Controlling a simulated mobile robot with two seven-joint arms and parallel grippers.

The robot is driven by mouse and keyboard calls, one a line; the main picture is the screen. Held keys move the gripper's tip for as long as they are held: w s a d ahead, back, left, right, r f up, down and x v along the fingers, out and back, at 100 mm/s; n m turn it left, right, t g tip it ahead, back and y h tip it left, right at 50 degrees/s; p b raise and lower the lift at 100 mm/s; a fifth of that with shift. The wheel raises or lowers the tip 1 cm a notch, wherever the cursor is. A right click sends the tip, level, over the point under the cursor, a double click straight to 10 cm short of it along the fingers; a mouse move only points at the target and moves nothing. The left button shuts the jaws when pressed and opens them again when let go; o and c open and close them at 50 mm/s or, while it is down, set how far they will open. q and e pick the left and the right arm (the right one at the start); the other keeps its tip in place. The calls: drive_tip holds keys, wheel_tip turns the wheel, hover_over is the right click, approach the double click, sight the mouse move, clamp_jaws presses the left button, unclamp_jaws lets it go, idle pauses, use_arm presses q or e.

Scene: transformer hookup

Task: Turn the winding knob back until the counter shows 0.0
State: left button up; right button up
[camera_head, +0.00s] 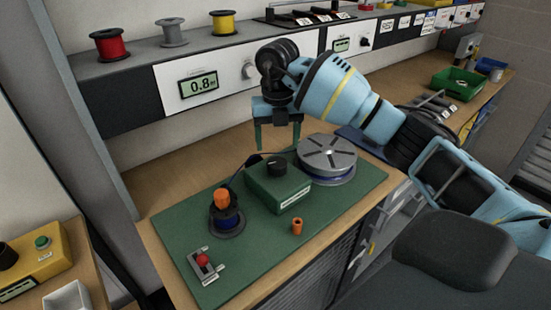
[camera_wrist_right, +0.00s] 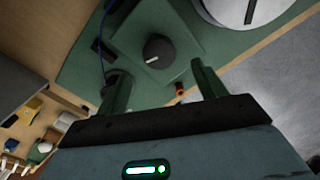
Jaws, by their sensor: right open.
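The counter (camera_head: 198,85) on the wall panel reads 0.8. The black knob (camera_head: 277,166) sits on top of a green box (camera_head: 262,188) on the green mat. In the right wrist view the knob (camera_wrist_right: 158,51) has a white pointer line and lies beyond the space between the fingers. My right gripper (camera_head: 277,146) points down above and behind the box in the head view. Its fingers are apart and empty, and it looks clear of the knob. It also shows in the right wrist view (camera_wrist_right: 160,82). My left gripper is not in view.
A grey slotted disc (camera_head: 327,152) is right of the box. A spool with an orange top (camera_head: 222,199), an orange cylinder (camera_head: 297,226) and a red-button switch (camera_head: 203,261) are on the green mat (camera_head: 180,220). A pale knob (camera_head: 249,70) is right of the counter.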

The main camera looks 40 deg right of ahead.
sight(277, 162)
wheel_tip(277, 162, down, 7)
drive_tip(key=shift+r, duration=0.1)
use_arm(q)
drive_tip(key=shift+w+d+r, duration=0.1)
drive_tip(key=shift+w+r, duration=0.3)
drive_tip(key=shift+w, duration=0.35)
use_arm(e)
drive_tip(key=c, duration=1)
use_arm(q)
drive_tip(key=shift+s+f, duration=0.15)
use_arm(e)
drive_tip(key=shift+n, duration=0.3)
